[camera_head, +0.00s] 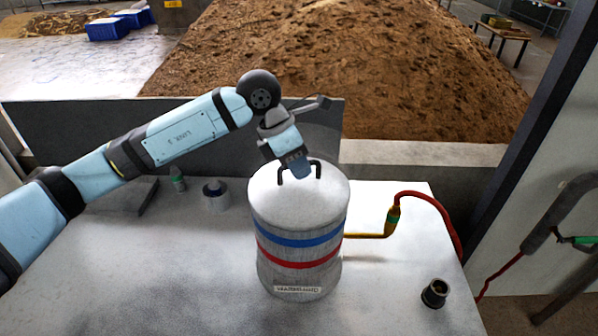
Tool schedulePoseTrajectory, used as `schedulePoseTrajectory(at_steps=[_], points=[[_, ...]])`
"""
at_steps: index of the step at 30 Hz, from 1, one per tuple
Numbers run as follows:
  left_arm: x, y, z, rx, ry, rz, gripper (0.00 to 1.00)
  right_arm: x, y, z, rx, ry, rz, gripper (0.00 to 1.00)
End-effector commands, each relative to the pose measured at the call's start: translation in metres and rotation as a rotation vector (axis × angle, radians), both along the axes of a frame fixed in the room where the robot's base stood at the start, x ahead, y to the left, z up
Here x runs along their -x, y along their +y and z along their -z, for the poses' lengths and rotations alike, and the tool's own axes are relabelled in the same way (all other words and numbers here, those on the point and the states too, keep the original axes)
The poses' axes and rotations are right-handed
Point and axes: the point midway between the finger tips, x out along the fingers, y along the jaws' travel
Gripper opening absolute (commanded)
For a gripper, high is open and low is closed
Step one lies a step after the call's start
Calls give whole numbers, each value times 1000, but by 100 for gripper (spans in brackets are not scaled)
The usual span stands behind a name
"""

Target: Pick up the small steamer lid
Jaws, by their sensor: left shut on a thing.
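The small steamer (299,272) is a grey cylinder with a blue and a red band, standing upright on the white table. Its pale domed lid (275,201) sits on top, with a dark arched handle (318,173) at the middle. My left gripper (300,173) reaches down from above and is shut on the lid's handle. The fingers hide part of the handle. I see no gap between lid and steamer. My right gripper is not in view.
A red hose (432,203) with a brass fitting joins the steamer's right side. A small black fitting (434,293) lies at the table's right front. A small bottle (178,180) and a grey-white roll (215,196) stand left.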

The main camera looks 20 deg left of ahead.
Motion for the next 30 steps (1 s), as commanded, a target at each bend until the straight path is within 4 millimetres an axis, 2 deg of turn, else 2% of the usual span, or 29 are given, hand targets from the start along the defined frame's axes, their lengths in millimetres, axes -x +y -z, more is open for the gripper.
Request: schedulePoseTrajectory(at_steps=[5,8,15,21,27,30], points=[[-1,-1,-22,3,-6,2,0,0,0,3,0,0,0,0],[-1,-1,-42,3,-7,1,0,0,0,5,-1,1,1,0],[-1,0,-106,2,-8,1,0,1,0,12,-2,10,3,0],[0,0,-153,1,-6,1,0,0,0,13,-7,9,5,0],[0,0,-183,2,-3,1,0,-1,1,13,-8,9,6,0],[0,0,-190,2,-3,1,0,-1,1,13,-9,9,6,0]])
